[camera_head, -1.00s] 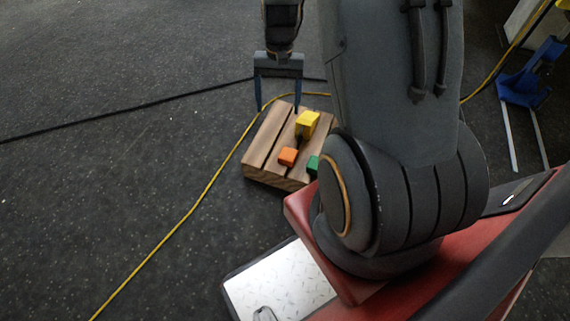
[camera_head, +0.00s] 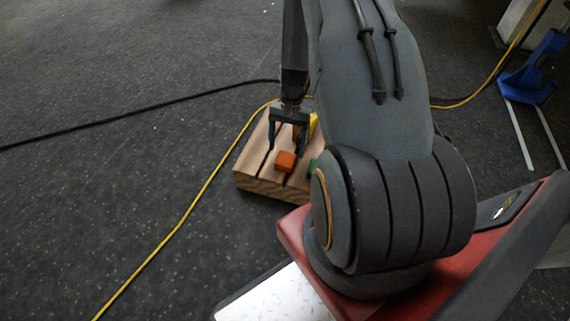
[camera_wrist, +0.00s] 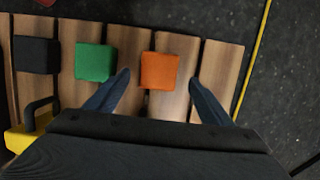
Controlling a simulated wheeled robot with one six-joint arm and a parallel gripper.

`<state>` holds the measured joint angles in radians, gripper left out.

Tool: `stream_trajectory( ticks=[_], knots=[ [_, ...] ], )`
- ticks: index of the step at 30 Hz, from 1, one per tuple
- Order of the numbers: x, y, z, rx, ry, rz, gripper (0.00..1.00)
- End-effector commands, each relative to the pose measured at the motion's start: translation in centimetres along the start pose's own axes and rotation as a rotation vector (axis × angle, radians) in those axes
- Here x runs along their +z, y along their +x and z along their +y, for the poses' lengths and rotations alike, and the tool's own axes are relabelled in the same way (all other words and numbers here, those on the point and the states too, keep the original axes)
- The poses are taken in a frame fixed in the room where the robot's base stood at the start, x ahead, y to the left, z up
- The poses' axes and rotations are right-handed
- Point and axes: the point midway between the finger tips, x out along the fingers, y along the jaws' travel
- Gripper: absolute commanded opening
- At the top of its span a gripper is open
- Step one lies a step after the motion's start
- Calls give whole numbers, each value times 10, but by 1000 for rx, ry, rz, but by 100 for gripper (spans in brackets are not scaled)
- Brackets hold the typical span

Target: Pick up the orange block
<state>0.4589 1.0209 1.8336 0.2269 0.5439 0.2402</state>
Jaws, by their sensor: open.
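The orange block (camera_head: 285,161) sits on a slatted wooden platform (camera_head: 262,186) on the floor. My gripper (camera_head: 286,146) is open, pointing down over the platform just behind the orange block in the head view. In the wrist view the orange block (camera_wrist: 160,71) lies ahead of the gap between my open fingers (camera_wrist: 160,80), near the middle of the picture. Nothing is between the fingers. How high the fingertips are above the slats is hard to tell.
A green block (camera_wrist: 95,62) is left of the orange one in the wrist view, and a black block (camera_wrist: 36,55) lies further left. A yellow object with a dark handle (camera_wrist: 32,128) is at lower left. A yellow cable (camera_head: 207,183) runs beside the platform.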

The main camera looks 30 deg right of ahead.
Motion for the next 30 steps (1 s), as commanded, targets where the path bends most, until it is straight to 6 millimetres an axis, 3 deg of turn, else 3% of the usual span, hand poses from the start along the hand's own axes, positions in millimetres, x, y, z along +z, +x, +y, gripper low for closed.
stream_trajectory(
  ticks=[12, 20, 28, 30],
  knots=[
    [0, 48, 3, 1, -1, -1, 75],
    [0, 49, 3, 0, -1, 0, 75],
    [0, 49, 4, 0, 0, 0, 29],
    [0, 49, 4, 0, 0, 1, 25]
  ],
)
